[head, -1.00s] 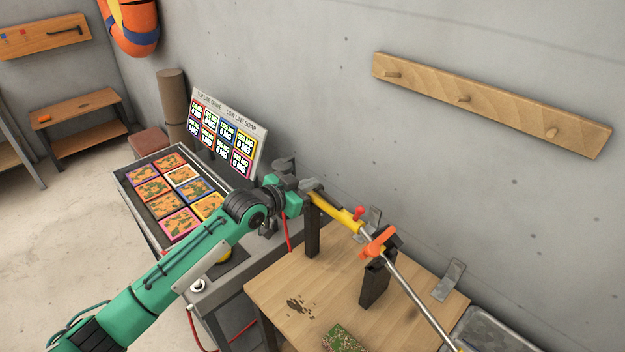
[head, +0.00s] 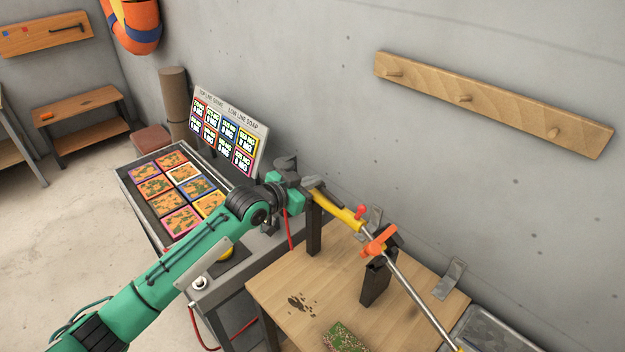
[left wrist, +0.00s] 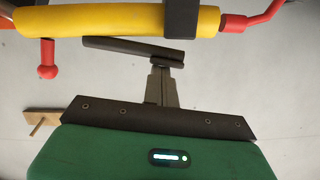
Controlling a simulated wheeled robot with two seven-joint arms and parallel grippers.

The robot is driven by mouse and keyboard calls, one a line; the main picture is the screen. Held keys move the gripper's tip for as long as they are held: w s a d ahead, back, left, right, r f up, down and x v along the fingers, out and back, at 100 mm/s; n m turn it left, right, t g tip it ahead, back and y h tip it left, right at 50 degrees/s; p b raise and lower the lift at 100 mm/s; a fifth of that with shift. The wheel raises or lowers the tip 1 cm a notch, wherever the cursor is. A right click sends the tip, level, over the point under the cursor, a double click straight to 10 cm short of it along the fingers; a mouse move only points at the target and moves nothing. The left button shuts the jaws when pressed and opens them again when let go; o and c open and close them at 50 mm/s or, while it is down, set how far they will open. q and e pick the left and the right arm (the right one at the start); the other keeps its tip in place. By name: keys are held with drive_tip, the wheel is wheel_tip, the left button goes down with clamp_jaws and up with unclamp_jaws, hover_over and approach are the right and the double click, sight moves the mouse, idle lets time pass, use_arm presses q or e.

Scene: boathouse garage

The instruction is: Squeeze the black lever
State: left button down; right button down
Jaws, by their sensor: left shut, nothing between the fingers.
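The yellow lance (head: 336,208) rests on dark upright supports on the wooden bench. In the left wrist view its yellow body (left wrist: 115,20) crosses the top. The black lever (left wrist: 125,48) is a slim dark bar just below the body, slanting away from it. My left gripper (left wrist: 162,72) is shut and empty, its fingertips close to the lever's right end. I cannot tell whether they touch it. My right gripper is not in view.
The wooden bench (head: 330,282) carries a camouflage-patterned block (head: 343,337). An orange clip (head: 379,241) and a red knob (head: 361,211) are on the lance. A tray rim (head: 124,180) with several colourful tiles lies left, before a sign (head: 228,130). The concrete wall is close behind.

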use_arm(q)
drive_tip(key=s+a+r+b, duration=0.2)
drive_tip(key=s+a+r, duration=0.4)
drive_tip(key=s, duration=0.1)
drive_tip(key=shift+s+a, duration=0.2)
drive_tip(key=shift+s, duration=0.05)
